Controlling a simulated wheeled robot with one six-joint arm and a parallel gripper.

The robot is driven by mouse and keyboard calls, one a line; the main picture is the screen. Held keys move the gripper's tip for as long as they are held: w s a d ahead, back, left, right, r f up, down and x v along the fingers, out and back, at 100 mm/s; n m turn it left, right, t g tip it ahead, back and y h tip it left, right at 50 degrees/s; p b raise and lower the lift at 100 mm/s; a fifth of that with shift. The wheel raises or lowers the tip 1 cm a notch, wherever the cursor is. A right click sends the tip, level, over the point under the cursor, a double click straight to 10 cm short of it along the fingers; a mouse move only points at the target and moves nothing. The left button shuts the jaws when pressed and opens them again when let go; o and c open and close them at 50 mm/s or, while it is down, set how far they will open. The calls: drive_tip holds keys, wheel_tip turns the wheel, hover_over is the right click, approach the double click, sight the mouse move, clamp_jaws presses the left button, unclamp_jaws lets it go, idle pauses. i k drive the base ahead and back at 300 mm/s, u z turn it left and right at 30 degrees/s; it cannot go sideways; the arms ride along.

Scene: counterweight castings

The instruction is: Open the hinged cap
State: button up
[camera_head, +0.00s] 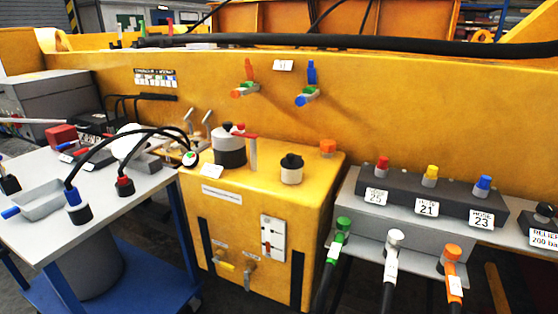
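On top of the yellow box (252,214) stands a short cream neck (291,177) with a black cap (291,160) on it. The cap looks seated; I cannot make out a hinge. I cannot tell for sure which of these is the hinged cap. My gripper is not in view.
A grey-topped blue cart (130,195) stands at left with black hoses and a grey tray (43,200). At right, a grey manifold (428,200) carries red, yellow and blue fittings. A yellow beam (420,120) runs behind.

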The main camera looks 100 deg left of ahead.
sight(292, 162)
drive_tip(key=u, duration=3.85)
drive_tip(key=k, duration=1.25)
drive_tip(key=u, duration=1.15)
drive_tip(key=i, duration=1.55)
drive_tip(key=z, duration=1)
drive_tip(key=i, duration=0.8)
drive_tip(key=z, duration=0.9)
